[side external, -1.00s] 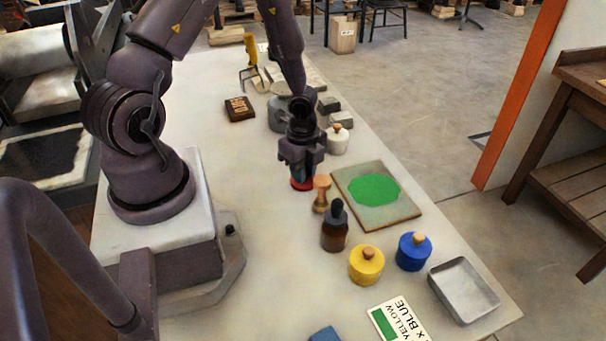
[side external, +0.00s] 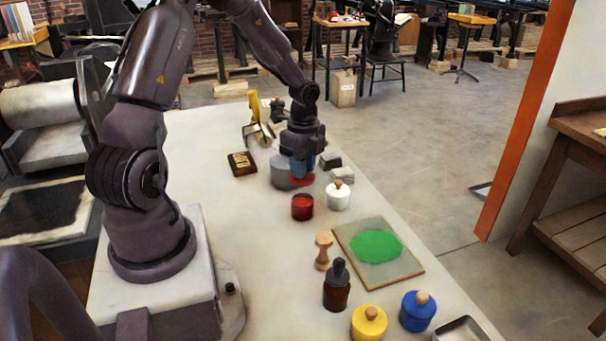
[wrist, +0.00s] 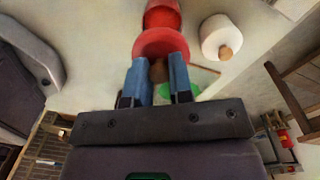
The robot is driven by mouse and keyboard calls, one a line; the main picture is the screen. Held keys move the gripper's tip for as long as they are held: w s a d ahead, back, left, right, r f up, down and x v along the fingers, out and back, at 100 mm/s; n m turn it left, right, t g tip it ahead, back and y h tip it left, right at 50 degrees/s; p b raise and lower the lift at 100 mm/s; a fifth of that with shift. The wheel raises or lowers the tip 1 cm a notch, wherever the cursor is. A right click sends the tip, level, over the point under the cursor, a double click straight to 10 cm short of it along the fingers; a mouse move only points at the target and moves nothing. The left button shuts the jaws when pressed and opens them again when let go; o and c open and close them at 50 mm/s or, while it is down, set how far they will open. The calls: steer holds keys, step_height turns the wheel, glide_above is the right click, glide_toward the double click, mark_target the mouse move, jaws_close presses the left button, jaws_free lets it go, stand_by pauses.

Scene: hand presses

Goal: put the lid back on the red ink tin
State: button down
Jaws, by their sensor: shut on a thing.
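My gripper (side external: 303,168) is shut on the wooden knob of the red lid (side external: 303,181) and holds the lid raised above the table. In the wrist view the knob (wrist: 158,70) shows between the blue fingertips (wrist: 158,78), with the red lid (wrist: 160,42) just past them. The red ink tin (side external: 302,207) stands open on the table, red ink showing inside. The lid is apart from the tin and appears above it in the side view. In the wrist view the lid partly covers the tin (wrist: 163,17). Exact alignment is unclear.
A white tin (side external: 338,196) with a wooden knob stands close right of the red tin. A grey round object (side external: 280,172) and grey blocks (side external: 330,161) are behind. A wooden stamp handle (side external: 323,252), brown bottle (side external: 337,290) and green-inked slab (side external: 377,250) stand nearer the camera.

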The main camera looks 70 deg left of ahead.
steer(key=shift+f, duration=3.1)
steer(key=shift+f, duration=0.15)
steer(key=shift+c, duration=2.4)
jaws_free()
steer(key=shift+r, duration=3.5)
steer(key=shift+c, duration=0.3)
jaws_close()
